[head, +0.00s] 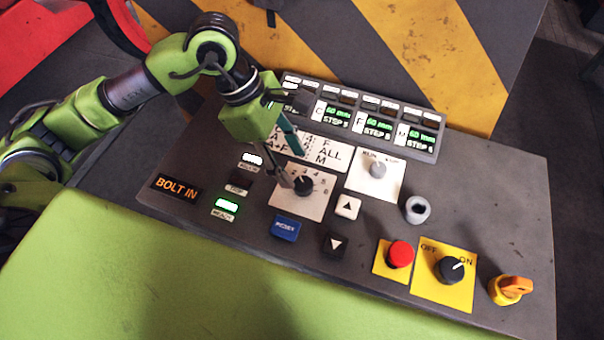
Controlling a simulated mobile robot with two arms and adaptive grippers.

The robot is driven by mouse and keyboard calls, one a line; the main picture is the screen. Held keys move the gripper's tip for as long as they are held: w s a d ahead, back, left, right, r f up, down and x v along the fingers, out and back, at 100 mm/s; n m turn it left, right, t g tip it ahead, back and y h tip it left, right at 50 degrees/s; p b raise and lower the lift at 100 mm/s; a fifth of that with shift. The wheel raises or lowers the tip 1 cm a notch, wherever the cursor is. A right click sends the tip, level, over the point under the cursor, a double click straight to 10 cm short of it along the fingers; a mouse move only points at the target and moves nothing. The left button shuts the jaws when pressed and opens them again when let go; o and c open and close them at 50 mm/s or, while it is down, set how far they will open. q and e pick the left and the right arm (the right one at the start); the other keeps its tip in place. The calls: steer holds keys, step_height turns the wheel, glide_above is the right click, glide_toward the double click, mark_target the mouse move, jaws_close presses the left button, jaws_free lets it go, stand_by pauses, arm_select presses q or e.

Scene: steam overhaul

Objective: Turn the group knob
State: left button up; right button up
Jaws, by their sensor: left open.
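The group knob (302,184) is a small black dial on a light plate (318,203) with numbers around it, near the middle of the sloped control panel in the head view. A label plate (330,153) with group letters lies just behind it. My left gripper (287,167) comes down from the upper left, open, with its fingers close above and to the left of the knob. One fingertip reaches the knob's left side; I cannot tell whether it touches. My right gripper is not in view.
A blue button (286,228), black and white arrow buttons (347,207), a silver knob (378,170), a red button (400,254), an off/on switch (452,270) and an orange key switch (510,290) surround the knob. A lit display strip (378,126) stands behind.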

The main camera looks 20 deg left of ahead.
mark_target(304, 183)
arm_select(q)
steer(key=p+x, duration=0.1)
steer(key=x, duration=0.5)
steer(key=shift+d+f, duration=0.15)
steer(key=shift+c, duration=0.3)
steer(key=c, duration=1)
